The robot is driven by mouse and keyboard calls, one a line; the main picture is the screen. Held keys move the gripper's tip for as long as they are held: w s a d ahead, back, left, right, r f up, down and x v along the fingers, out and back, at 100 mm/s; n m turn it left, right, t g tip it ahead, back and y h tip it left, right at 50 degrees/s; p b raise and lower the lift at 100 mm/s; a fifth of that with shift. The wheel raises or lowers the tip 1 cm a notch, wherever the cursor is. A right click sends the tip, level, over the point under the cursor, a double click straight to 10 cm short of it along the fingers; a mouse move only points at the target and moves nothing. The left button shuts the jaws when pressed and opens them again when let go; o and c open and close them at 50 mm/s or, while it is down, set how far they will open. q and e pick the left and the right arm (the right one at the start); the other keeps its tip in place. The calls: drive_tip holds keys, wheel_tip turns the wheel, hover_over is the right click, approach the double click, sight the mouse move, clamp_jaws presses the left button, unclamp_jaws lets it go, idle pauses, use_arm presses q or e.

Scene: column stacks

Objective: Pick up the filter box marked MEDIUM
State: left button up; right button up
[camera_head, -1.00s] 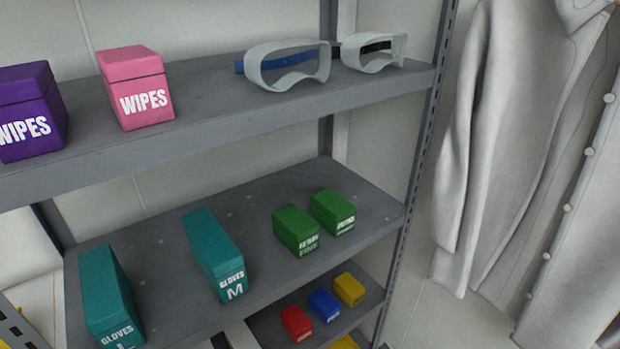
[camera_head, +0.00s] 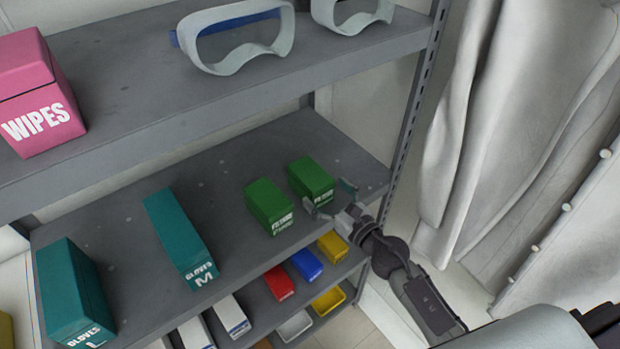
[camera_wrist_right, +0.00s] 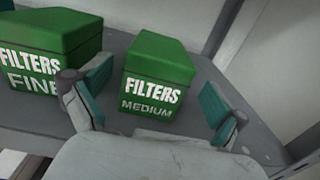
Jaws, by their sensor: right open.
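The green filter box marked MEDIUM (camera_head: 312,178) stands on the middle shelf near its right end. In the right wrist view the MEDIUM box (camera_wrist_right: 157,75) faces me, with its label readable. My right gripper (camera_head: 333,201) is open at the shelf's front edge, just in front of this box. In the wrist view its two teal-padded fingers (camera_wrist_right: 155,112) are spread to the left and right of the box, with gaps on both sides. The left finger is between the MEDIUM box and the FINE filter box (camera_wrist_right: 50,50). My left gripper is not in view.
The FINE box (camera_head: 268,205) stands close on the left. Teal glove boxes marked M (camera_head: 178,235) and L (camera_head: 72,290) stand farther left. A shelf upright (camera_head: 410,110) and a hanging white coat (camera_head: 480,130) are to the right.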

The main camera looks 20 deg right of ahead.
sight(311, 179)
drive_tip(key=shift+w+a, duration=0.1)
drive_tip(key=shift+w, duration=0.15)
drive_tip(key=shift+w+a+r, duration=0.1)
drive_tip(key=shift+w+a, duration=0.05)
drive_tip(key=shift+w, duration=0.2)
drive_tip(key=p+x, duration=0.1)
drive_tip(key=x, duration=0.2)
drive_tip(key=shift+w+a, duration=0.25)
drive_tip(key=shift+w, duration=0.35)
drive_tip(key=shift+s, duration=0.1)
drive_tip(key=shift+c, duration=1.7)
use_arm(q)
drive_tip(key=shift+w+d+r, duration=0.3)
drive_tip(key=shift+w+r, duration=0.15)
drive_tip(key=shift+r, duration=0.05)
use_arm(e)
drive_tip(key=c, duration=0.9)
